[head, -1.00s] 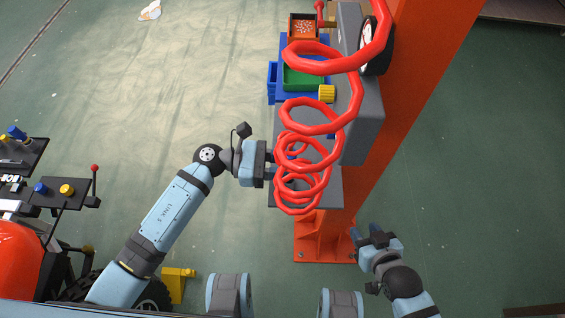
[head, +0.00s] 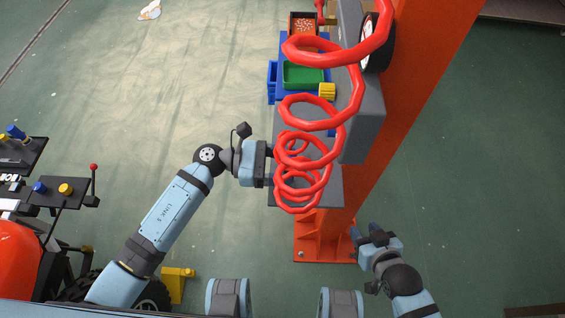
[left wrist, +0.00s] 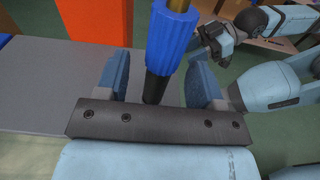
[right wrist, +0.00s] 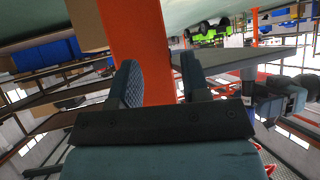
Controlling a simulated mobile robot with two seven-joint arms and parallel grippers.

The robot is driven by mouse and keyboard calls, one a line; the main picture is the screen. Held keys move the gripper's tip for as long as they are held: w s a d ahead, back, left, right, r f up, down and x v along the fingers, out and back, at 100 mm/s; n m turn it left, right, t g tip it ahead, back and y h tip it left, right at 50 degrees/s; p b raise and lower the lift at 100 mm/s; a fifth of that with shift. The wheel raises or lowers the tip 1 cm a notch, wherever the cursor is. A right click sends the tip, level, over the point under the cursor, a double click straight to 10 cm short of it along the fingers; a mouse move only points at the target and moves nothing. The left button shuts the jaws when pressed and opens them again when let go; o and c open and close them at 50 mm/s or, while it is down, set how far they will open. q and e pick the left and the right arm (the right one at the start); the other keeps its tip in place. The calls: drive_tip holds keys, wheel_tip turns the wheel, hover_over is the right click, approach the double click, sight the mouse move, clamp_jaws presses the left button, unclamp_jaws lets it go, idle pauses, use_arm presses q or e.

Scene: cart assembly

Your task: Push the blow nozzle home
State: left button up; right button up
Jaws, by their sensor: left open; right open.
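In the left wrist view a ribbed blue collar (left wrist: 172,40) with a brass piece above and a black stem below stands between the fingers. I take it to be the blow nozzle's fitting, but cannot tell how far it is seated. My left gripper (left wrist: 160,78) is open around the black stem, with a gap visible on both sides. In the head view my left gripper (head: 270,160) is beside the grey shelf, partly behind the red coiled hose (head: 297,133), and the nozzle is hidden. My right gripper (head: 367,233) is open and empty near the orange post's foot.
The orange post (head: 413,90) rises beside the shelf (head: 325,190). A red machine (head: 25,250) with a control panel (head: 58,193) stands at left.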

use_arm(q)
drive_tip(key=shift+a+f, duration=0.15)
drive_tip(key=shift+a, duration=0.15)
drive_tip(key=a+r+b, duration=0.1)
drive_tip(key=a, duration=1.2)
drive_tip(key=shift+r, duration=0.15)
use_arm(e)
drive_tip(key=shift+w+a+r, duration=0.1)
drive_tip(key=shift+a+r, duration=0.05)
drive_tip(key=shift+a, duration=0.15)
use_arm(q)
drive_tip(key=shift+a, duration=0.1)
